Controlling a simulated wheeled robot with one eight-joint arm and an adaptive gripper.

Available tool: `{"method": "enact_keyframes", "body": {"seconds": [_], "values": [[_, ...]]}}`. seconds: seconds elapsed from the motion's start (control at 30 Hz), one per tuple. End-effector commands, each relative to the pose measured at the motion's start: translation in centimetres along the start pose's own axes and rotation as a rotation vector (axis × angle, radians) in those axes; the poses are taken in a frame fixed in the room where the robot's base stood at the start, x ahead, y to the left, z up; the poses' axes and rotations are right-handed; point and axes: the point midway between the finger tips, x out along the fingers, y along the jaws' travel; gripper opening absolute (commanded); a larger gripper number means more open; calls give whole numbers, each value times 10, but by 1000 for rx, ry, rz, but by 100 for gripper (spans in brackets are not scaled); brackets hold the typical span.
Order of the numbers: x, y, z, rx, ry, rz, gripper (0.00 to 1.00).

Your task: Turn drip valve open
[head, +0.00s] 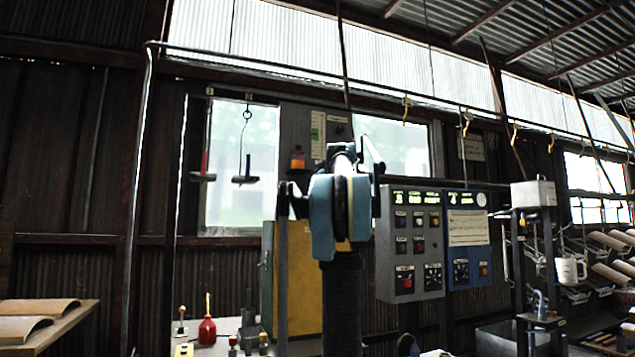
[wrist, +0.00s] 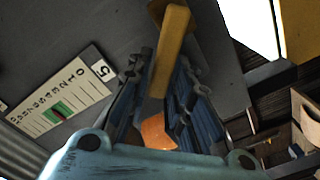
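In the wrist view a yellow-orange bar (wrist: 168,50), which looks like the drip valve's handle, runs between the fingers of my gripper (wrist: 164,68). The blue-black fingers lie close along both sides of it; I cannot tell whether they press on it. A rounded orange part (wrist: 157,132) shows behind, between the fingers. In the head view a small orange container (head: 297,159) is on the wall panel between the windows, left of my gripper (head: 352,150). My arm stands in front, and the handle is not clearly seen there.
A white numbered scale with green and red marks (wrist: 60,106) is left of the fingers; a scale plate (head: 318,135) also shows in the head view. Control boxes (head: 412,240) stand right of my arm. A red bottle (head: 207,329) stands on the bench below. Hangers run along an overhead rail.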

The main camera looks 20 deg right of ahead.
Motion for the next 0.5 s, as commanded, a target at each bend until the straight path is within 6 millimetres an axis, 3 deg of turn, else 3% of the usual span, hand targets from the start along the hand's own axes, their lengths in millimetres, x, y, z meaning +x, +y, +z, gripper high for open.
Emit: {"method": "enact_keyframes", "body": {"seconds": [0.5], "values": [[-8, 1, 0, 0, -1, 1, 35]]}}
